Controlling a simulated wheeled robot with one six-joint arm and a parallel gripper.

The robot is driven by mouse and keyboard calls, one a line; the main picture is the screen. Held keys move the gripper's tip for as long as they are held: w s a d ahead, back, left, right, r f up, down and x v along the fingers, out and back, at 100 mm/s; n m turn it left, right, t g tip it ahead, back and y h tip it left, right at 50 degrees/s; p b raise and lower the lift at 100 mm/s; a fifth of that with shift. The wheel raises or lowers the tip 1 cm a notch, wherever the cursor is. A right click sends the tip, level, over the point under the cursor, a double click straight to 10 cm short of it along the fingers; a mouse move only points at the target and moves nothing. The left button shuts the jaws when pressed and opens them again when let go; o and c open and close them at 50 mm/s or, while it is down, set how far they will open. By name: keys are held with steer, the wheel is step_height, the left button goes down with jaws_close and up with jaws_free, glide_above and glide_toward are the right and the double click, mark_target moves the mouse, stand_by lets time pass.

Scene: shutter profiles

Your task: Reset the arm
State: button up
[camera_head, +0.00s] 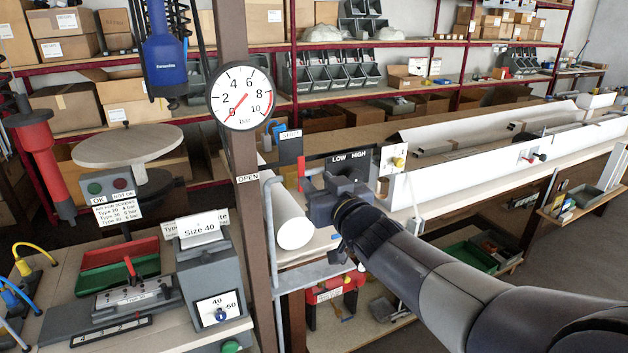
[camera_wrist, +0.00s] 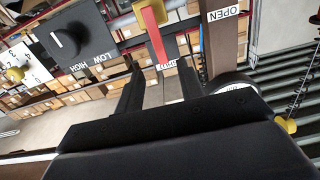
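My arm reaches in from the lower right in the head view. My gripper (camera_head: 322,200) is in front of the dark LOW/HIGH panel (camera_head: 350,160), and its fingers are hard to make out there. In the wrist view, my gripper (camera_wrist: 160,70) has its two dark fingers apart with nothing held between them. A red lever (camera_wrist: 153,32) shows beyond the fingertips, between them in the picture; I cannot tell how far off it is. The LOW/HIGH panel with its black knob also shows at the upper left of the wrist view (camera_wrist: 75,42).
A brown post (camera_head: 236,45) carries a round gauge (camera_head: 241,96), its needle near 0. A long white profile machine (camera_head: 470,168) extends right. A grey Size 40 box (camera_head: 210,270) and OK/NOT OK buttons (camera_head: 108,187) stand left.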

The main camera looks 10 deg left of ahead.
mark_target(302, 166)
stand_by(0.4)
steer(key=p+x, duration=0.2)
steer(key=x, duration=0.8)
steer(key=shift+w+a+p, duration=0.25)
steer(key=shift+w+p, duration=0.05)
steer(key=shift+p, duration=0.1)
steer(key=shift+s, duration=0.1)
